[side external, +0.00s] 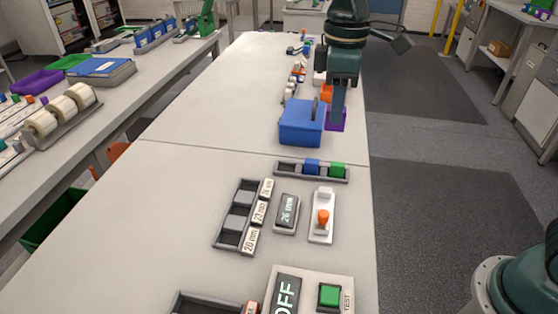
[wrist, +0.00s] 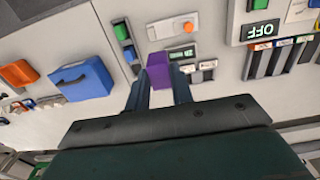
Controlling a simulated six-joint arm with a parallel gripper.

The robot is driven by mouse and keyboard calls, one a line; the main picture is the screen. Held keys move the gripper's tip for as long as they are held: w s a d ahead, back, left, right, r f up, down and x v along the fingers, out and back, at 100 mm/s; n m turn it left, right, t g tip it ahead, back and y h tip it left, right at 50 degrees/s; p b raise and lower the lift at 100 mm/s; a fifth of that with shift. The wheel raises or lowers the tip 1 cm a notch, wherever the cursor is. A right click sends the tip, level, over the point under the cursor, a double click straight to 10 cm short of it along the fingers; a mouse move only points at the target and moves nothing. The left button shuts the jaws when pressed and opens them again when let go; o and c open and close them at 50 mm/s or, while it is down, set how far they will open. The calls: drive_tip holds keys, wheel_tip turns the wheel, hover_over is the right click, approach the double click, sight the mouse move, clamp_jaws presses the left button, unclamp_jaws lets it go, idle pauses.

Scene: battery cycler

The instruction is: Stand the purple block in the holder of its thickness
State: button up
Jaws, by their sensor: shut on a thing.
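My gripper (side external: 338,112) is shut on the purple block (side external: 337,124), just right of the blue bin in the side view. The wrist view shows the purple block (wrist: 158,68) between the two fingers. I cannot tell how high it is above the table. The holder (side external: 222,240) is a dark rack with three slots, nearer the camera. Its labels appear to read 20 mm, 23 mm and 26 mm, from near to far. No block shows in its slots. A small display (side external: 286,213) beside it appears to read 26 mm.
A tray (side external: 284,168) with blue and green blocks lies between the blue bin (side external: 300,124) and the holder. An OFF panel with a green TEST button (side external: 329,295) is nearest. Small parts clutter the far table.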

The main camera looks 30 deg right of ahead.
drive_tip(key=w+a+f, duration=1.1)
drive_tip(key=w+f, duration=0.2)
drive_tip(key=w, duration=0.1)
drive_tip(key=shift+a+f, duration=0.25)
drive_tip(key=shift+f, duration=0.25)
drive_tip(key=shift+f, duration=3.15)
drive_tip(key=shift+f, duration=0.25)
drive_tip(key=o, duration=1)
drive_tip(key=shift+o, duration=0.2)
drive_tip(key=shift+r, duration=0.1)
